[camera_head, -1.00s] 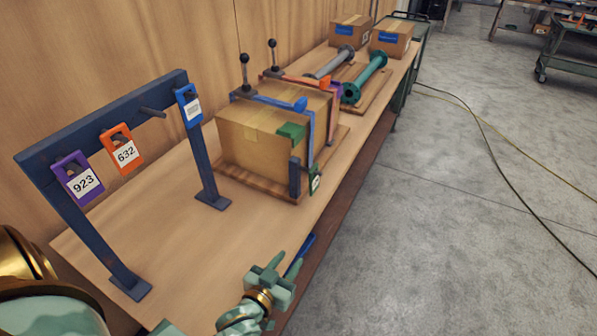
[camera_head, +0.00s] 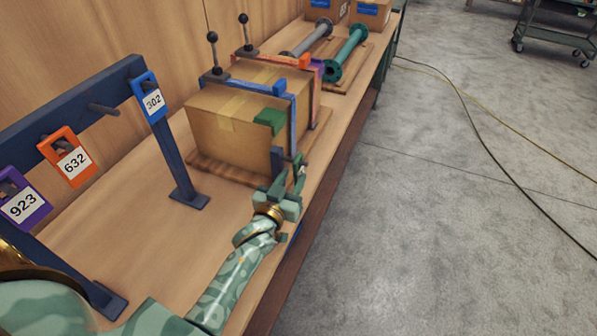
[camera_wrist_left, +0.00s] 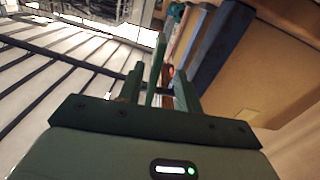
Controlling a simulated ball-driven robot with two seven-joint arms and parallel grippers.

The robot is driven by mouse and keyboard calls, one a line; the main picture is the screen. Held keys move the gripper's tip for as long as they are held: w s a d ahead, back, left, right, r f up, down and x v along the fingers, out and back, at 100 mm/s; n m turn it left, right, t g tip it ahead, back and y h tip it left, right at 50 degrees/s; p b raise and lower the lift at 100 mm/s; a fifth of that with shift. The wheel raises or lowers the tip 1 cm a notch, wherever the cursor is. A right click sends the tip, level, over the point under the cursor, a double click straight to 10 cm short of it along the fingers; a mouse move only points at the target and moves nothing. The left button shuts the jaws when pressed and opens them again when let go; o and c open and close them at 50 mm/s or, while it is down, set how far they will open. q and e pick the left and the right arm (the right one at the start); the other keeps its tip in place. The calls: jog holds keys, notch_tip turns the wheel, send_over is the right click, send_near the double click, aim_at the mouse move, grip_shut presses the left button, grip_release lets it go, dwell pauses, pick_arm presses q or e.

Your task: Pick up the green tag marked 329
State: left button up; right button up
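The green tag (camera_head: 301,171) hangs low at the near front corner of the clamped box, mostly hidden by my left gripper (camera_head: 288,184). Only a bit of its pale label shows and its number is not readable. In the left wrist view a thin green strip, which looks like the tag seen edge-on (camera_wrist_left: 156,68), stands between the two fingers of the left gripper (camera_wrist_left: 158,88). The fingers are apart, with gaps on both sides of the strip. My right gripper is not in view.
The cardboard box (camera_head: 235,125) sits under blue and orange clamps close by the left gripper. A dark blue rack (camera_head: 177,160) holds a blue tag 302 (camera_head: 152,98), orange tag 632 (camera_head: 70,160) and purple tag 923 (camera_head: 23,203). Flanged pipes (camera_head: 345,55) lie farther back.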

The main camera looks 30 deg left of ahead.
aim_at(301, 166)
pick_arm(q)
jog(key=w+b, duration=0.1)
jog(key=w, duration=0.4)
jog(key=shift+w+d, duration=0.1)
jog(key=shift+d, duration=0.05)
jog(key=shift+r, duration=0.15)
grip_shut()
jog(key=shift+r, duration=0.1)
